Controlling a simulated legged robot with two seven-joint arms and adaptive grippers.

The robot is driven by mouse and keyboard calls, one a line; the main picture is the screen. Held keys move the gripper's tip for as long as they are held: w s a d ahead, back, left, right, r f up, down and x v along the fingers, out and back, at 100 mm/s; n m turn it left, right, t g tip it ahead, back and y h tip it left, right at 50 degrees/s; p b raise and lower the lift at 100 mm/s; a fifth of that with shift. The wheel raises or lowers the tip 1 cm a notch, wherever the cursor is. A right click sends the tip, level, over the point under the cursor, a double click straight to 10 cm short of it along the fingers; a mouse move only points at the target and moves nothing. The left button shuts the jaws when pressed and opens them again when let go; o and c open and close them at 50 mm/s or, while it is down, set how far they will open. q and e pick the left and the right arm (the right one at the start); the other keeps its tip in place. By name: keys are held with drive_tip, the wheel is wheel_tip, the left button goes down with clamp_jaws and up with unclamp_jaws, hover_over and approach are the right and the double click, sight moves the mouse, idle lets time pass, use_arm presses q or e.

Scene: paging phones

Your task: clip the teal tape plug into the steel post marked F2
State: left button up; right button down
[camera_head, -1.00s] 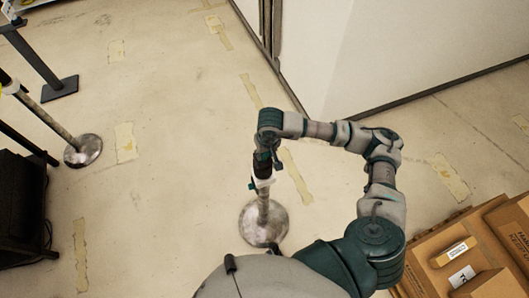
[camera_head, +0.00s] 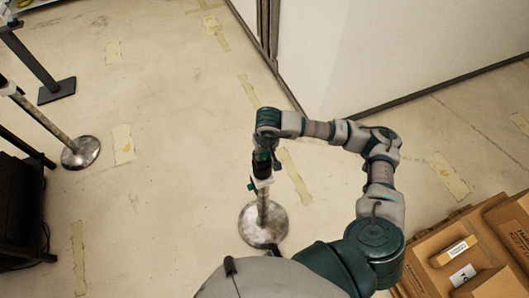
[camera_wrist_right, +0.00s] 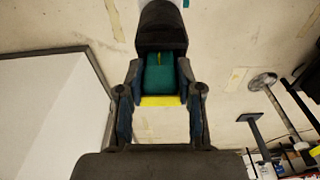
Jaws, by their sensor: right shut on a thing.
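My right gripper (camera_head: 262,166) points down over a steel post (camera_head: 262,212) with a round base in the head view. In the right wrist view its two fingers (camera_wrist_right: 159,88) are shut on the teal plug (camera_wrist_right: 160,75), which has a yellow edge. The plug's far end meets the black head (camera_wrist_right: 161,28) of the post, with a white band beyond it. I cannot tell whether the plug is seated in the head or only against it. No F2 marking is readable. My left gripper is not in view.
Another steel post (camera_head: 47,126) and a black-based post (camera_head: 57,90) stand at the left, near a dark cabinet (camera_head: 20,205). Cardboard boxes (camera_head: 465,255) are at the lower right. A white partition (camera_head: 400,45) is at the back. Floor between is clear.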

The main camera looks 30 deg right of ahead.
drive_tip(key=shift+f, duration=0.2)
idle(0.3)
drive_tip(key=shift+r, duration=0.25)
drive_tip(key=shift+r, duration=0.6)
drive_tip(key=shift+a+b, duration=0.1)
drive_tip(key=shift+b, duration=0.25)
idle(0.7)
drive_tip(key=shift+f+b, duration=0.85)
drive_tip(key=shift+f, duration=0.05)
drive_tip(key=shift+r, duration=0.25)
drive_tip(key=shift+r, duration=0.65)
idle(1.1)
drive_tip(key=shift+f+b, duration=0.85)
drive_tip(key=shift+b, duration=0.05)
